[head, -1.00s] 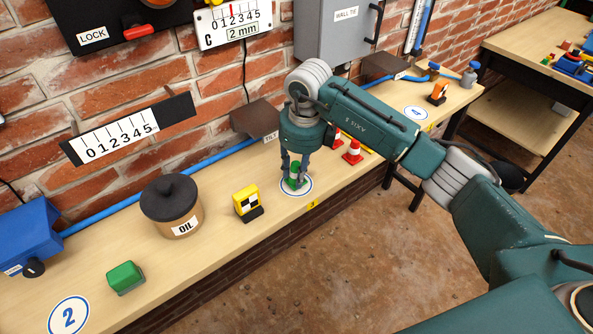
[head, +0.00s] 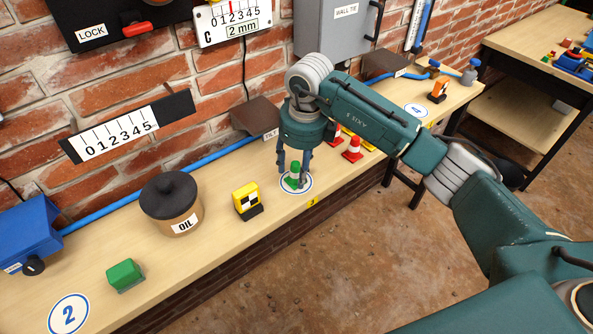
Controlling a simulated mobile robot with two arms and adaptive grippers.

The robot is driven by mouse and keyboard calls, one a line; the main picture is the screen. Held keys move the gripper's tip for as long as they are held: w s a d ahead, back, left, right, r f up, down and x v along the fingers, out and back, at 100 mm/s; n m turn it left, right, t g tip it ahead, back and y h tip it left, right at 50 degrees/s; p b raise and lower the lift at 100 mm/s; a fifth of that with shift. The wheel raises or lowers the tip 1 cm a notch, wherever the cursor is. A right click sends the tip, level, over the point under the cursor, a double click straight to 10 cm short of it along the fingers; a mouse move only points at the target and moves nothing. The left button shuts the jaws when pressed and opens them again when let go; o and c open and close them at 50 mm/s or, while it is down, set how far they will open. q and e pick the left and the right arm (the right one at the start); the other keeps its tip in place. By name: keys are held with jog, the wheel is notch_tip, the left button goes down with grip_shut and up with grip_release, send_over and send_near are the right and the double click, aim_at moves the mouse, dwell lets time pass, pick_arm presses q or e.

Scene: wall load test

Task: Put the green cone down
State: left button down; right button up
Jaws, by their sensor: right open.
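The green cone (head: 294,173) with a white band stands upright on the white round marker (head: 303,189) with a blue ring, on the wooden bench. My right gripper (head: 293,170) is open, pointing down, with its fingers on either side of the cone's upper part and a gap showing between them and the cone. My left gripper is not in view.
Two red and white cones (head: 352,149) stand just right of the marker. A yellow and black target block (head: 246,200), an oil pot (head: 173,204) and a green block (head: 125,275) stand to the left. A brown bracket (head: 257,116) juts from the brick wall behind. Bench space between the pot and green block is clear.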

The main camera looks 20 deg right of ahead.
notch_tip(320, 180, up, 11)
jog(key=s+b, duration=0.1)
jog(key=b, duration=0.1)
jog(key=shift+d+f, duration=0.15)
jog(key=shift+d, duration=0.2)
jog(key=shift+s, duration=0.1)
